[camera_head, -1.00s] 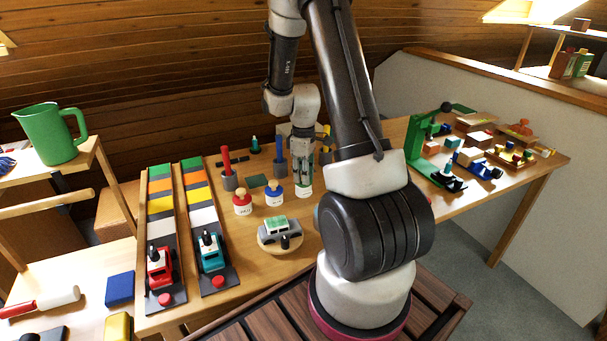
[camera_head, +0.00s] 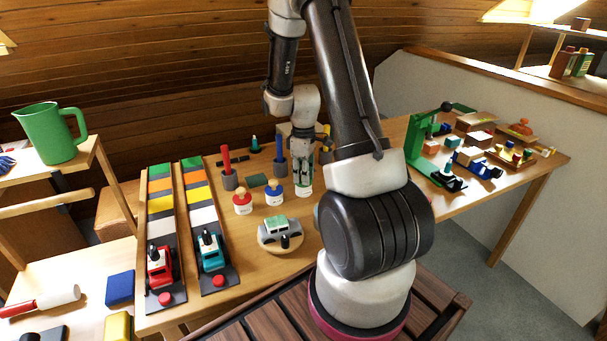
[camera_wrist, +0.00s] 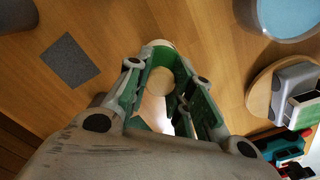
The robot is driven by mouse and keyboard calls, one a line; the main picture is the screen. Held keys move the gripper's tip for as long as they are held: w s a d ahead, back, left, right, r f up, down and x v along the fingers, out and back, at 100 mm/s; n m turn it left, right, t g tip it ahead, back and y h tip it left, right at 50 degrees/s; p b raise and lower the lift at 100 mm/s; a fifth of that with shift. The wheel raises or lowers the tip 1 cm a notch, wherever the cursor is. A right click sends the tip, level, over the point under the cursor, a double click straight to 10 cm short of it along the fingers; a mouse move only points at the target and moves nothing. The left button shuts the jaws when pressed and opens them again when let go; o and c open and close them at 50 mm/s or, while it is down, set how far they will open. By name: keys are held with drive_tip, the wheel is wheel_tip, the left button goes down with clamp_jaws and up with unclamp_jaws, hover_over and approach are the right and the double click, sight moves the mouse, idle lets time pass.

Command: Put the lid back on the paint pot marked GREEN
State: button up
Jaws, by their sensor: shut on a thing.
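My gripper (camera_head: 303,182) points down at the white-bodied paint pot (camera_head: 304,191) on the workbench, right of the other two pots. Its fingers hide most of the pot's top, and I cannot read its label. In the wrist view my gripper (camera_wrist: 165,85) is closed around a round, pale wooden-topped piece (camera_wrist: 156,84) with green about it, which looks like the lid. I cannot tell whether the lid is seated on the pot or just above it.
A red pot (camera_head: 242,203) and a blue pot (camera_head: 274,195) stand close on the left. A toy car on a round wooden base (camera_head: 280,237) is in front. Upright holders with a red rod (camera_head: 227,165) and a blue rod (camera_head: 281,158) stand behind.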

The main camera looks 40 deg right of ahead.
idle(0.4)
drive_tip(key=o, duration=1.4)
drive_tip(key=shift+r, duration=3.5)
drive_tip(key=shift+c, duration=0.2)
clamp_jaws()
drive_tip(key=shift+f, duration=0.15)
